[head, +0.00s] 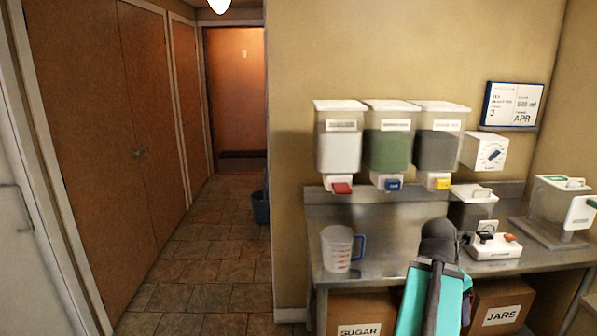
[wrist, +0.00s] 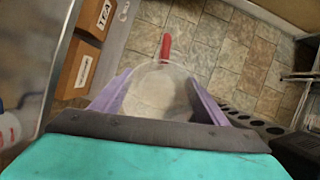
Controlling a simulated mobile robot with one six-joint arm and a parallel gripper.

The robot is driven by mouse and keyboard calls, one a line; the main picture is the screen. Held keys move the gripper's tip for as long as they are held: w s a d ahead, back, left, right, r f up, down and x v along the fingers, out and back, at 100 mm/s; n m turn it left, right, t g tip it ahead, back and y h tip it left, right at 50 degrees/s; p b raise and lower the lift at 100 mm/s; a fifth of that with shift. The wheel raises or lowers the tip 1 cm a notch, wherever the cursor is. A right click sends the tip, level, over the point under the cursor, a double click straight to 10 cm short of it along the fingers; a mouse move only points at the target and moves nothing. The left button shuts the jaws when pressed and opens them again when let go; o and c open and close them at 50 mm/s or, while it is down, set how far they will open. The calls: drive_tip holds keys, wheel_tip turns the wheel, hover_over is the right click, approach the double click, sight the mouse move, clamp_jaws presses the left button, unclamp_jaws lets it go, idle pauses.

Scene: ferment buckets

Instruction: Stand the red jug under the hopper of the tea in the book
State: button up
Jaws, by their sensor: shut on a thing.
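My gripper (wrist: 160,100) has its purple fingers shut on a clear jug with a red handle (wrist: 165,46). The jug is held above the tiled floor in the wrist view; I cannot tell whether it holds anything. In the head view my arm hides it. Three hoppers hang on the wall: white contents with a red tap (head: 339,150), green contents with a blue tap (head: 389,150), and dark contents with a yellow tap (head: 437,150). Their labels are too small to read. The book (head: 514,105) on the wall shows "3" and "APR"; its other text is blurred.
A clear jug with a blue handle (head: 337,250) stands on the steel bench (head: 385,262), below the left hopper. A scale-like device (head: 494,247) and a clear container (head: 561,208) stand to the right. Boxes marked SUGAR (head: 358,330) and JARS (head: 502,316) sit below.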

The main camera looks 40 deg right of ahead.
drive_tip(key=w+a+f+n+t, duration=0.1)
drive_tip(key=w+a+n, duration=0.1)
drive_tip(key=w+a, duration=0.65)
drive_tip(key=w+a+f+n, duration=0.15)
drive_tip(key=w+a, duration=0.35)
drive_tip(key=w, duration=0.6)
drive_tip(key=w+a+n+t, duration=0.1)
drive_tip(key=w+a+n, duration=0.1)
drive_tip(key=w+a, duration=0.65)
drive_tip(key=w+a+m+g, duration=0.1)
drive_tip(key=w+a, duration=0.3)
drive_tip(key=a, duration=0.6)
drive_tip(key=w+a+f+m+g, duration=0.1)
drive_tip(key=w+a+m, duration=0.3)
drive_tip(key=a, duration=0.7)
drive_tip(key=w+a+f+m+g, duration=0.1)
drive_tip(key=w+a+m, duration=0.2)
drive_tip(key=w+a, duration=0.3)
drive_tip(key=shift+a+y, duration=0.3)
drive_tip(key=shift+a, duration=1.95)
drive_tip(key=shift+s+m, duration=0.1)
drive_tip(key=shift+m, duration=0.15)
drive_tip(key=shift+d, duration=0.2)
